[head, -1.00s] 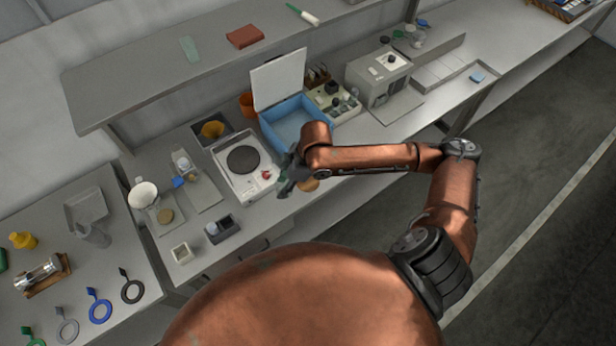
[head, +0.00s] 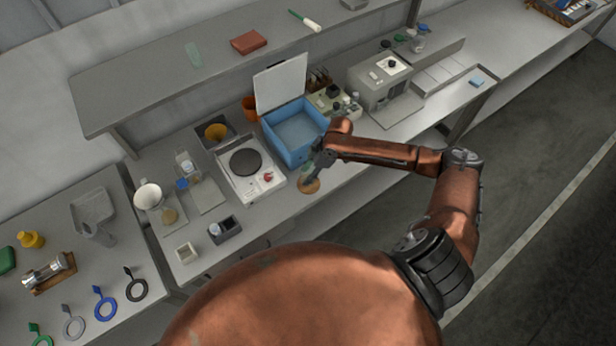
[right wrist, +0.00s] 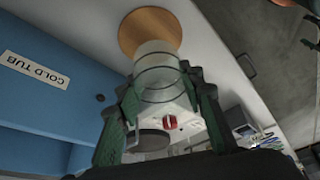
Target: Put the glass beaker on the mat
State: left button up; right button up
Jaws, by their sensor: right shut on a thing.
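The glass beaker (right wrist: 158,72), clear with dark rings, is between the fingers of my right gripper (right wrist: 161,92) in the right wrist view, and the gripper is shut on it. In the head view my right gripper (head: 312,172) is low over the round tan mat (head: 311,186) at the bench's front edge and partly covers it. In the right wrist view the beaker's far end overlaps the edge of the mat (right wrist: 149,30). I cannot tell whether the beaker touches it. My left gripper is not in view.
The blue cold tub (head: 283,147) with its lid raised stands just behind the mat. A white hotplate (head: 262,185) with a red knob is to the left. A grey machine (head: 371,88) stands at the back right. A raised shelf (head: 150,88) runs along the back.

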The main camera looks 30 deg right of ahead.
jog(key=shift+w+d+f+p, duration=0.1)
jog(key=shift+f+p, duration=0.15)
jog(key=shift+f, duration=0.65)
jog(key=shift+w+d+f+p, duration=0.1)
jog(key=shift+f+p, duration=0.1)
jog(key=shift+f, duration=0.7)
jog(key=shift+s+f, duration=0.1)
jog(key=shift+f, duration=0.05)
jog(key=o, duration=1.3)
jog(key=v, duration=1.2)
jog(key=shift+b, duration=0.45)
